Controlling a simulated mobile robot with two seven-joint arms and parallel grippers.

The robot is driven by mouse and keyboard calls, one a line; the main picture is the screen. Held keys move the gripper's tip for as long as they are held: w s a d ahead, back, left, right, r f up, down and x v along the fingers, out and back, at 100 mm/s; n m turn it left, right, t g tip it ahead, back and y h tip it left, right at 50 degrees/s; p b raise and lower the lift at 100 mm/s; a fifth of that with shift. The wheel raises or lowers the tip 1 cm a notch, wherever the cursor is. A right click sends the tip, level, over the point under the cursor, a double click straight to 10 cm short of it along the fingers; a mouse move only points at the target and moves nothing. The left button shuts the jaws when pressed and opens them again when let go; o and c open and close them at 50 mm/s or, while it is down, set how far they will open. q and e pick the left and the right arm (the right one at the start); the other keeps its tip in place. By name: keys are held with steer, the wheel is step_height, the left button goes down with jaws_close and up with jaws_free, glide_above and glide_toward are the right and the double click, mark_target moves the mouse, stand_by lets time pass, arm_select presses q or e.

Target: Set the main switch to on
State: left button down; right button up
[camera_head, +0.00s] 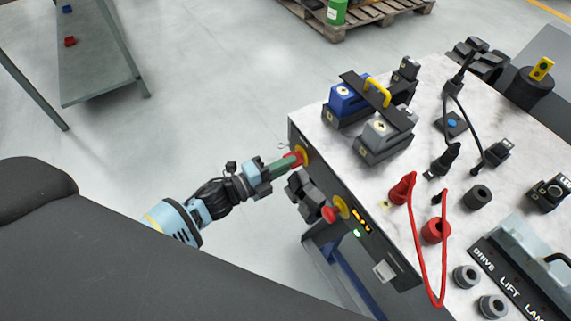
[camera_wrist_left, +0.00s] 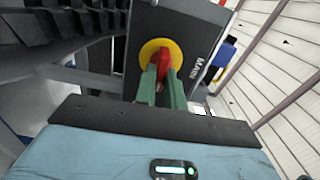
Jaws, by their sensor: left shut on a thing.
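The main switch is a red handle (camera_wrist_left: 162,62) on a round yellow plate (camera_wrist_left: 148,50), on the dark side panel of the bench. Lettering that looks like "MAIN" is beside it in the left wrist view. In the left wrist view the handle looks roughly upright. My right gripper is not in view.
A red mushroom button (camera_head: 328,214) on a yellow plate sits further along the panel, near a small lit display (camera_head: 361,220). A dark block (camera_head: 305,190) juts out between them. The bench top (camera_head: 335,150) carries batteries, plugs and a red cable (camera_head: 413,240). Open floor lies to the left.

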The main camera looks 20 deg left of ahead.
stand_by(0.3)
arm_select(q)
steer(key=c, duration=1.5)
jaws_free()
steer(key=v, duration=0.7)
steer(key=shift+s+a, duration=0.25)
steer(key=shift+s, duration=0.1)
